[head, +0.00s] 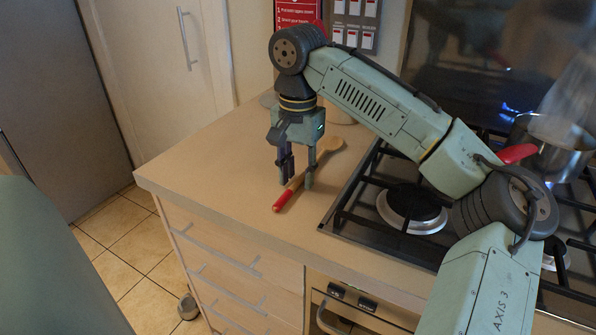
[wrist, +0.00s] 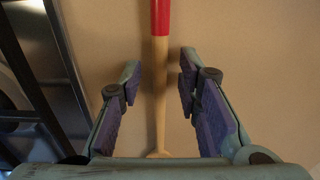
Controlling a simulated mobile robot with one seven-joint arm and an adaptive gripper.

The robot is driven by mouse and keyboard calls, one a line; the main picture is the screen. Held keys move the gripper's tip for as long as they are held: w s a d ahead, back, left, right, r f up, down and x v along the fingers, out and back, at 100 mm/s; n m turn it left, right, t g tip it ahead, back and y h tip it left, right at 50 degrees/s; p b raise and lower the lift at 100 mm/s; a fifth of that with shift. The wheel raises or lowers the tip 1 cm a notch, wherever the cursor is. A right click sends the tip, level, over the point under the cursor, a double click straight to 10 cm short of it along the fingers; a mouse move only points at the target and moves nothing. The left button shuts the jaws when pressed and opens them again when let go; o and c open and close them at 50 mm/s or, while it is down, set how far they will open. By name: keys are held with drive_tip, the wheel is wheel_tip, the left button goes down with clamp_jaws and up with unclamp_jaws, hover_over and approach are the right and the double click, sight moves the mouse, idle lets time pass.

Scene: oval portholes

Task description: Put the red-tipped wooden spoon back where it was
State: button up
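The red-tipped wooden spoon (head: 294,184) lies on the wooden worktop (head: 215,165), left of the hob. Its red handle end points to the front and its bowl to the back right. My gripper (head: 297,181) is over the spoon, pointing down, fingers either side of the handle. In the wrist view the spoon (wrist: 160,75) runs between the two open fingers of my gripper (wrist: 158,90), with a gap on each side. The red tip is at the top of that view. The spoon's bowl is hidden there by the gripper body.
A gas hob (head: 350,215) with black grates lies right of the spoon; its edge also shows in the wrist view (wrist: 48,70). A metal pot (head: 556,160) stands on the hob. The worktop is clear to the left and front of the spoon.

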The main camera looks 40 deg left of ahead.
wheel_tip(320, 180, up, 12)
idle(0.5)
drive_tip(key=shift+s+f, duration=0.1)
idle(0.4)
